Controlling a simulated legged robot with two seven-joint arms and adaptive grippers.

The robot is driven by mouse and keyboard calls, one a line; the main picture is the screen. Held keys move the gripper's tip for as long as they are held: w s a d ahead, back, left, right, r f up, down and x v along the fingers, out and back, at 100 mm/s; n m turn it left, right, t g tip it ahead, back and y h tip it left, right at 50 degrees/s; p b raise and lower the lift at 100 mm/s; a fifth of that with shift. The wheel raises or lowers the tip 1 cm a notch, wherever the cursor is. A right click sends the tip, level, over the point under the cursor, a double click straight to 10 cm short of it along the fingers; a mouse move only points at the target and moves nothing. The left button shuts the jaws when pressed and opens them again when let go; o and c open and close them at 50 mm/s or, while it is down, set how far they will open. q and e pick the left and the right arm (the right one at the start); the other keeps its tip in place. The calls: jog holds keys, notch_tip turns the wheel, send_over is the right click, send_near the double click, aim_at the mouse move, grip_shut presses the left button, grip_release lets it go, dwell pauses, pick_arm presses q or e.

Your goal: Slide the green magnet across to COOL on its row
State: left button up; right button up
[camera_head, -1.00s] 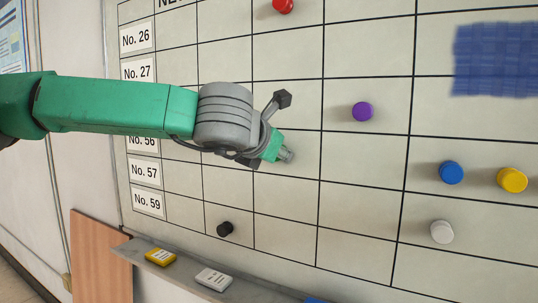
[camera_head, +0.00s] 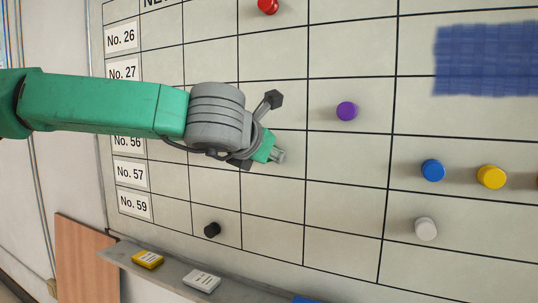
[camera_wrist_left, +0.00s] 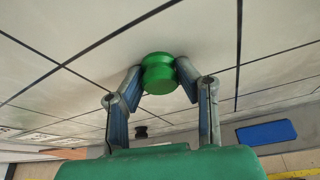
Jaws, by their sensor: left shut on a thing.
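The green magnet (camera_wrist_left: 158,75) is on the whiteboard, between the two fingers of my left gripper (camera_wrist_left: 158,80) in the left wrist view. The fingers are shut on it from both sides. In the head view my left gripper (camera_head: 279,156) is at the board, to the right of the No. 56 label (camera_head: 127,142), and its wrist hides the magnet. No COOL heading shows in these frames. My right gripper is not in view.
On the gridded board (camera_head: 340,215) are a purple magnet (camera_head: 346,111), a red one (camera_head: 268,5), a blue one (camera_head: 432,170), a yellow one (camera_head: 491,177), a white one (camera_head: 426,228) and a black one (camera_head: 212,230). A ledge (camera_head: 172,281) below holds erasers.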

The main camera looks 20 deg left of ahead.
pick_arm(q)
jog(key=o, duration=1.2)
jog(key=shift+w+a, duration=0.1)
